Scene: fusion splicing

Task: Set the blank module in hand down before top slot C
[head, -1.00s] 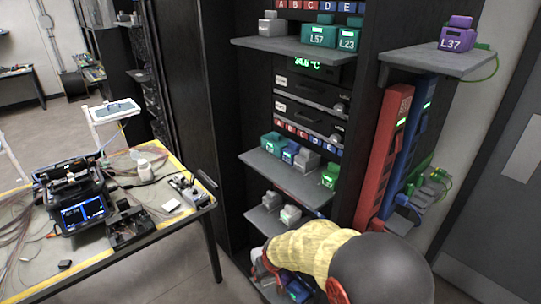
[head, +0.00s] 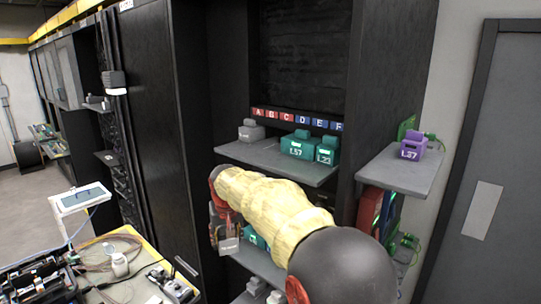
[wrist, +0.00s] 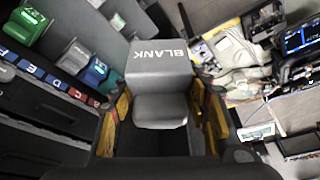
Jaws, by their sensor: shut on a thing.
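My gripper (head: 222,222) is shut on the blank module (head: 228,246), a grey block. In the wrist view the blank module (wrist: 160,63) sits between the fingers, with the word BLANK on it. In the head view it hangs below and in front of the top shelf (head: 232,152), to its left. The label C (head: 287,117) is on the strip behind that shelf. A wide teal module L57 (head: 297,149) stands on the shelf, below labels C and D in the picture.
A grey module (head: 250,131) stands at the shelf's left and a teal module L23 (head: 327,153) at its right. A purple module L37 (head: 409,150) is on a side shelf (head: 395,177). A lower shelf (head: 260,264) is partly hidden by my arm.

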